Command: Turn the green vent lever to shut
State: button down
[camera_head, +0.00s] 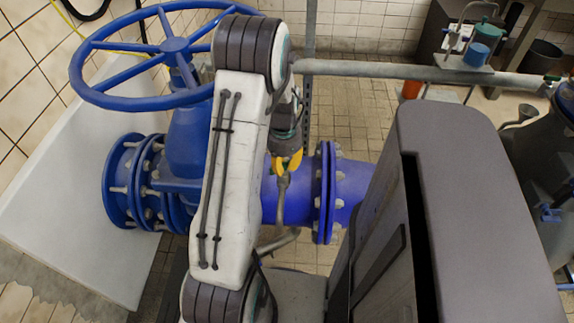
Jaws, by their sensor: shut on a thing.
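My gripper (288,161) points down over the blue pipe, between my upright arm link and the bolted flange. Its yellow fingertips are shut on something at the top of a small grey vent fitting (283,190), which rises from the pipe. The green vent lever itself cannot be made out there; the fingers and my arm cover that spot. What is held sits where the lever would be, and its angle cannot be read.
A large blue handwheel (92,95) stands at the left above a bolted blue valve. The blue pipe (298,203) runs right to a flange (327,192). A grey horizontal pipe (400,70) crosses behind my gripper. A cluttered bench is at the back right.

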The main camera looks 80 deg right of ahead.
jog(key=shift+a+f, duration=0.1)
jog(key=shift+f, duration=0.05)
jog(key=shift+m+b, duration=0.3)
jog(key=shift+b, duration=0.25)
jog(key=shift+m, duration=0.4)
jog(key=c, duration=1.1)
grip_release()
jog(key=shift+r, duration=0.2)
